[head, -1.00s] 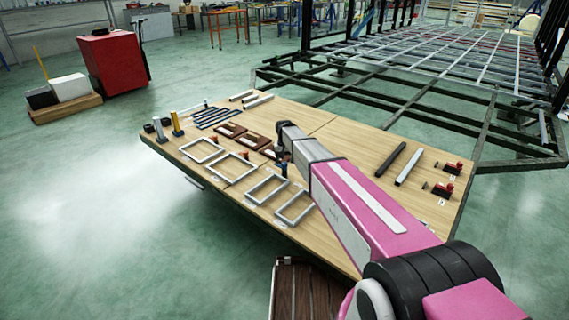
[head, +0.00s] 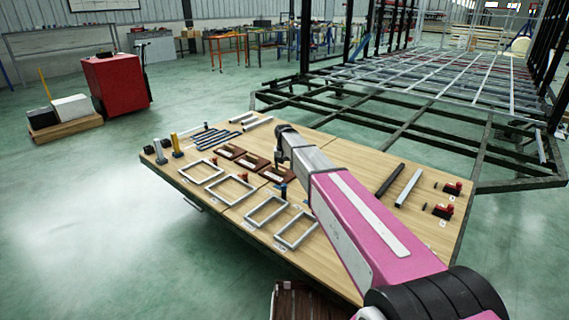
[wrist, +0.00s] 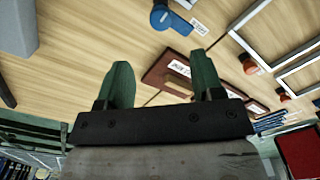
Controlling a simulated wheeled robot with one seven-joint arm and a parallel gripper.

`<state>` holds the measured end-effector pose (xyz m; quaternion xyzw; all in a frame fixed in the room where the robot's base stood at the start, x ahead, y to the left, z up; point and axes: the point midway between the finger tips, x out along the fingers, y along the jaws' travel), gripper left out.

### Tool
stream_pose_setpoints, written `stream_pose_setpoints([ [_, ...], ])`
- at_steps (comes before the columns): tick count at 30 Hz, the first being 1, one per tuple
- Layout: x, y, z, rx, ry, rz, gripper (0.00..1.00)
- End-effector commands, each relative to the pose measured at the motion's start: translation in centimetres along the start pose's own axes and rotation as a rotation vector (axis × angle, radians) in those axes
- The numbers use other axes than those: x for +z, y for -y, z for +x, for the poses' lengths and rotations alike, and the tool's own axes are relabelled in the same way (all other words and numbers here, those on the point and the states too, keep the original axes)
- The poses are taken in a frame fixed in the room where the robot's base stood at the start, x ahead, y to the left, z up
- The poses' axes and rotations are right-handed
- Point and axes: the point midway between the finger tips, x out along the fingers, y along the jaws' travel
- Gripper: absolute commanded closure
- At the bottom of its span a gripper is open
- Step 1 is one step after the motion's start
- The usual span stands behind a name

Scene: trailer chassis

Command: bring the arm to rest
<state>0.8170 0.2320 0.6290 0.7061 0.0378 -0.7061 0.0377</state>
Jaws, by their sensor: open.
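My gripper (wrist: 163,82) shows in the wrist view with its two green fingers apart and nothing between them. In the head view my pink and grey arm reaches out over the wooden table (head: 340,133), and my gripper (head: 279,160) hangs at its far end above the brown trays. A brown labelled tray (wrist: 172,72) lies on the table beyond the fingers in the wrist view. The gripper looks clear of the tabletop, but its exact height cannot be told.
Grey rectangular frames (head: 232,190), blue bars (head: 208,137), a dark bar (head: 389,180) and red clamps (head: 443,210) lie on the table. The trailer chassis (head: 420,118) stands behind. A red cabinet (head: 117,84) stands at the left.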

Motion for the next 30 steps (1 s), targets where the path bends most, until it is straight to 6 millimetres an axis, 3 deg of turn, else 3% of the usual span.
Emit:
stream_pose_setpoints([
  [5,4.8,-3.4,1.3,0.001,0.003,0.015,0.39],
  [15,23.6,-14.5,4.7,0.000,0.000,0.070,0.39],
  [18,28.8,-16.7,5.2,0.000,-0.002,0.085,0.39],
  [21,32.8,-18.1,5.3,0.000,-0.004,0.096,0.39],
  [25,35.7,-19.1,5.4,0.000,-0.005,0.105,0.39],
  [30,36.4,-19.5,5.5,0.000,-0.007,0.107,0.39],
])
